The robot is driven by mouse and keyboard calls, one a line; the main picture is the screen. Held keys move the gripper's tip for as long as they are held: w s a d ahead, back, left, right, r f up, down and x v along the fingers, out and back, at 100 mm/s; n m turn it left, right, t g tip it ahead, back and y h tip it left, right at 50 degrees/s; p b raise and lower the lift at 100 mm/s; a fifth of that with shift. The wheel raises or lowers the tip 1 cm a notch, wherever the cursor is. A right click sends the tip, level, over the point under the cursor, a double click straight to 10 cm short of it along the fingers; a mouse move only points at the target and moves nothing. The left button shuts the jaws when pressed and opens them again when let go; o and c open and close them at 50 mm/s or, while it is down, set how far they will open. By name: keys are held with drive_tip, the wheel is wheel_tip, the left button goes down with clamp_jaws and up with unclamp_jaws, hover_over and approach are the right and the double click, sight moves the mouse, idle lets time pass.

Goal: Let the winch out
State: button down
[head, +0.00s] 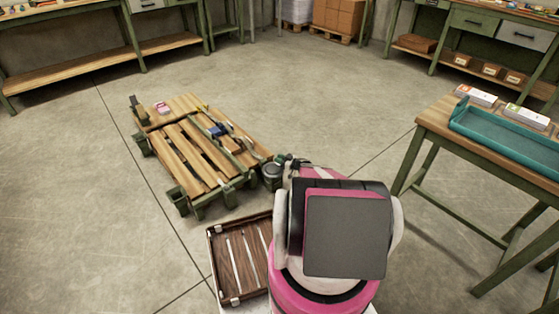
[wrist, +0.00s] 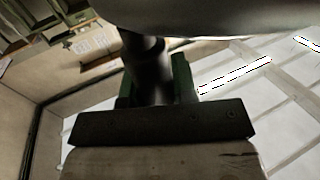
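A low wooden slatted platform on a green frame (head: 196,160) stands on the floor in the head view. A small blue item (head: 217,130) and a pink item (head: 162,107) lie on it, and straps or thin tools lie across its slats. I cannot tell which part is the winch. A dark, rounded can-like part (head: 272,176) is at its right corner. My gripper is small and dark beside that corner (head: 287,160), mostly hidden by my pink body. The wrist view shows a dark cylinder (wrist: 148,70) close above a dark plate (wrist: 160,122); the fingertips are not distinguishable.
A wooden table with a teal tray (head: 500,137) stands at the right. Workbenches line the back. The floor between is clear.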

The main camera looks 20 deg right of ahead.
drive_tip(key=shift+w+f+n+g+y, duration=0.1)
drive_tip(key=shift+w+n+g+y, duration=0.45)
drive_tip(key=shift+n+g+y, duration=0.3)
drive_tip(key=n+g+y, duration=0.2)
drive_tip(key=shift+w+a+g, duration=0.2)
drive_tip(key=shift+w+g, duration=0.15)
drive_tip(key=shift+a+n+g+y, duration=0.2)
drive_tip(key=shift+n+g+y, duration=0.15)
drive_tip(key=shift+n+g, duration=0.35)
drive_tip(key=c, duration=0.9)
unclamp_jaws()
